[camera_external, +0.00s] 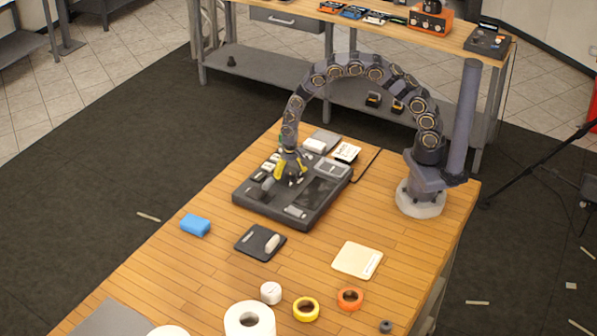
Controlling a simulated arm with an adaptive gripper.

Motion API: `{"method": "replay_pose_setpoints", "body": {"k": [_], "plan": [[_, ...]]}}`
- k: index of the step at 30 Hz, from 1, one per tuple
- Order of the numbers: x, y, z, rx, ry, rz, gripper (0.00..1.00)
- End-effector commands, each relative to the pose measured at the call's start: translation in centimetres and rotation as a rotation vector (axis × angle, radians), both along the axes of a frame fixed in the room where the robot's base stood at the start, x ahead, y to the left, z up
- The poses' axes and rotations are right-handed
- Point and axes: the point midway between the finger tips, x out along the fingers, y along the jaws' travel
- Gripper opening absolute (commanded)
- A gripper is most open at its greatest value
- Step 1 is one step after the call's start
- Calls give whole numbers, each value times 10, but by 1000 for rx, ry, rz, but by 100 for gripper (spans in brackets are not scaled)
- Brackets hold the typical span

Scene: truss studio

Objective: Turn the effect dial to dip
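A dark control console (318,204) lies on the wooden table, with buttons, a lever-like part and a light grey panel on its top. My gripper (289,178), with yellow and dark fingers, points down over the upper left part of the console, at or just above its surface. The effect dial cannot be made out; my gripper may be hiding it. At this size I cannot tell whether the fingers are apart or closed, or whether they touch anything. No dial label can be read.
A blue block (195,225), a dark tray with a white piece (272,243), a cream pad (357,260), tape rolls (306,309) and a white roll (249,321) lie nearer the front. White cards (346,152) lie behind the console. Bare wood (385,225) shows right of the console.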

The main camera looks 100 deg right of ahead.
Motion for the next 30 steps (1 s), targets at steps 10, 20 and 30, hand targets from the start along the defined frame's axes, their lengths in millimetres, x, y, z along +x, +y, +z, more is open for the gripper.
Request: {"method": "replay_pose_setpoints", "body": {"k": [10,20,30], "plan": [[0,0,6,0,0,1,67],[1,-1,71,-4,-6,1,67],[-1,0,117,1,2,0,67]]}}
